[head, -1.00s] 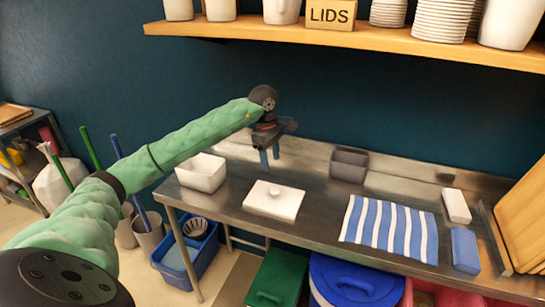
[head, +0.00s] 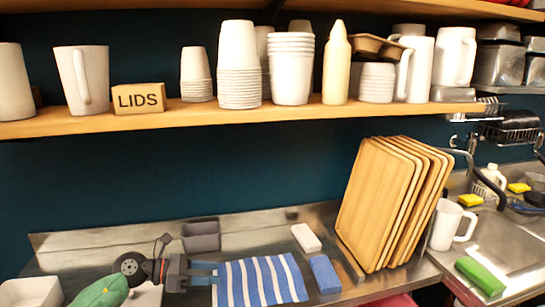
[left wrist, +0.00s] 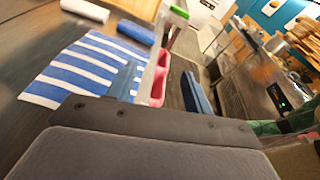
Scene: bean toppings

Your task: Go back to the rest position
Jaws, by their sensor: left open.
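My left gripper (head: 203,273) is low over the steel counter, at the left edge of the blue-and-white striped cloth (head: 262,282). Its two blue fingers are apart with nothing between them. In the left wrist view the fingers of the gripper (left wrist: 160,88) stand wide apart, with the striped cloth (left wrist: 85,68) beyond the left one. Part of my green left arm shows at the bottom left of the head view. My right gripper is in neither view.
A white container (head: 30,291) and a grey bin (head: 201,236) are on the counter. A white block (head: 306,238) and a blue block (head: 325,274) lie right of the cloth. Wooden trays (head: 385,205) stand upright near the sink (head: 510,245). A loaded shelf (head: 300,112) runs above.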

